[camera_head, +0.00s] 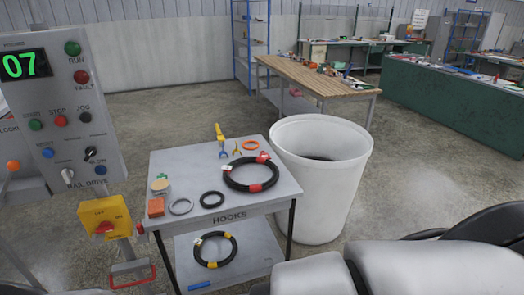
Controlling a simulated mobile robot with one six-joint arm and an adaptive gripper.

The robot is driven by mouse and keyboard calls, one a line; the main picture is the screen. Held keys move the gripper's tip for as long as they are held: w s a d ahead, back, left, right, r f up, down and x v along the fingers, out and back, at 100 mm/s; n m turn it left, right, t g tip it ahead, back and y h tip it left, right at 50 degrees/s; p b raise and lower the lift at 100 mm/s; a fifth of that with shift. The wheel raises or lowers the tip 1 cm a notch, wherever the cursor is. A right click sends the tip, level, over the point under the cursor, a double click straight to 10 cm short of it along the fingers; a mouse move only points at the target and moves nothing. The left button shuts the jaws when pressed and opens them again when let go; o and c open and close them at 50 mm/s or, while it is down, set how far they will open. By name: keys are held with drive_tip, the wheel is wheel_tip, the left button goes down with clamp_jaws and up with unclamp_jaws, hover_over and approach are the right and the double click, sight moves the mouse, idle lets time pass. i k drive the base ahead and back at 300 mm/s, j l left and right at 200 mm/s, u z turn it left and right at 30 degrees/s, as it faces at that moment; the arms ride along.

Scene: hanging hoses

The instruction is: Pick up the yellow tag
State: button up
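I cannot make out for certain which item is the yellow tag. A small yellow piece (236,149) lies near the back of the grey cart top (266,205), too small to read. Left of it is a tool with a yellow handle (219,132) and blue head. A black hose coil (213,264) with yellow bands lies on the cart's lower shelf. My gripper is not in view; only white and black parts of my own body show at the lower right.
The cart top also holds a black coil with red bands (237,187), an orange ring (250,145), a black ring (212,200), a grey ring (181,206) and an orange block (156,208). A white bin (325,195) stands close right. A control panel (50,110) is left.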

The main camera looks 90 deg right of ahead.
sight(236, 150)
drive_tip(key=z, duration=2.9)
drive_tip(key=i+l+u, duration=1)
drive_tip(key=l+u, duration=0.2)
drive_tip(key=l, duration=0.15)
drive_tip(key=i+l, duration=0.1)
drive_tip(key=l, duration=0.2)
drive_tip(key=i+l, duration=0.15)
drive_tip(key=l, duration=0.15)
drive_tip(key=i+l, duration=0.1)
drive_tip(key=l, duration=0.2)
